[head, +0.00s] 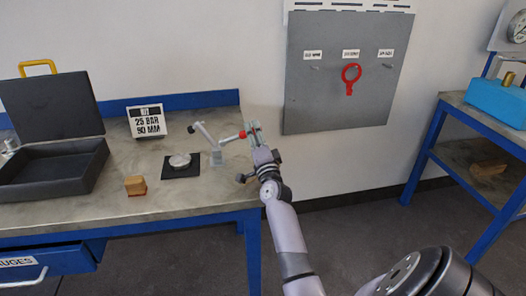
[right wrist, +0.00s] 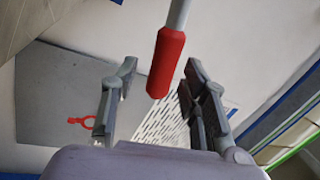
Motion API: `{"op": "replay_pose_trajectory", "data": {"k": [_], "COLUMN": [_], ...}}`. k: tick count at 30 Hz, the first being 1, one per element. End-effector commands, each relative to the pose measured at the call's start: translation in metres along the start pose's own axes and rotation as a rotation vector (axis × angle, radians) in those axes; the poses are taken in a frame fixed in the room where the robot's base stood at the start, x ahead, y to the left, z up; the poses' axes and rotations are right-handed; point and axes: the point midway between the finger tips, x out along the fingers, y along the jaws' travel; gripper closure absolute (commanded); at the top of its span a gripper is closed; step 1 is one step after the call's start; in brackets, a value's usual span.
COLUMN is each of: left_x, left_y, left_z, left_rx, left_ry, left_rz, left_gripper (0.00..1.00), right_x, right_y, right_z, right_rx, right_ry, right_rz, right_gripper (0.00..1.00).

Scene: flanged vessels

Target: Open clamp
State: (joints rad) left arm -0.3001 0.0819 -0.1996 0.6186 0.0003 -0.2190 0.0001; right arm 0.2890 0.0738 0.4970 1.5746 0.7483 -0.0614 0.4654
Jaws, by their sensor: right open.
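The clamp (head: 217,157) is a small grey device on the workbench, near its right end. Its grey lever carries a red grip (head: 238,136) that points right, toward my right gripper (head: 257,136). In the right wrist view the red grip (right wrist: 166,62) hangs between the two spread fingers of my right gripper (right wrist: 157,80). The fingers are open, with a gap visible on each side of the grip. I cannot tell the exact depth of the grip between them. My left gripper is in neither view.
On the workbench (head: 120,205) are an open black case (head: 50,165), a sign (head: 146,121), a round metal part on a black pad (head: 182,166) and a wooden block (head: 135,185). A grey wall panel (head: 330,100) holds a red ring tool (head: 350,75). Another bench stands at right.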

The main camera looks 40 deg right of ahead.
Motion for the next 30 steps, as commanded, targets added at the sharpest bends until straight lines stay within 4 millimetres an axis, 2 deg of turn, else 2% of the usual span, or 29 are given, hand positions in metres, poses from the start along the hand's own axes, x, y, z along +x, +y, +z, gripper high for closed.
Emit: {"op": "replay_pose_trajectory", "data": {"k": [5,12,18,24,30], "left_x": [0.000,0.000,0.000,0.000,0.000], "left_y": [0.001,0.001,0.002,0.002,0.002], "left_z": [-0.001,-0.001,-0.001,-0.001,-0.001], "left_rx": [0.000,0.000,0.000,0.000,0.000], "left_ry": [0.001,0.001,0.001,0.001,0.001], "left_rz": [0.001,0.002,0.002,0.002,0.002], "left_gripper": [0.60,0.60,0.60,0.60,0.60], "right_x": [-0.042,-0.099,-0.134,-0.150,-0.151], "right_y": [0.001,-0.014,-0.023,-0.028,-0.028], "right_z": [0.000,-0.005,-0.007,-0.009,-0.009], "right_rx": [0.000,-0.001,-0.002,-0.001,-0.001], "right_ry": [-0.001,0.001,-0.001,0.000,0.000], "right_rz": [0.004,0.004,0.003,0.001,0.000], "right_gripper": [0.59,0.59,0.59,0.59,0.59]}}
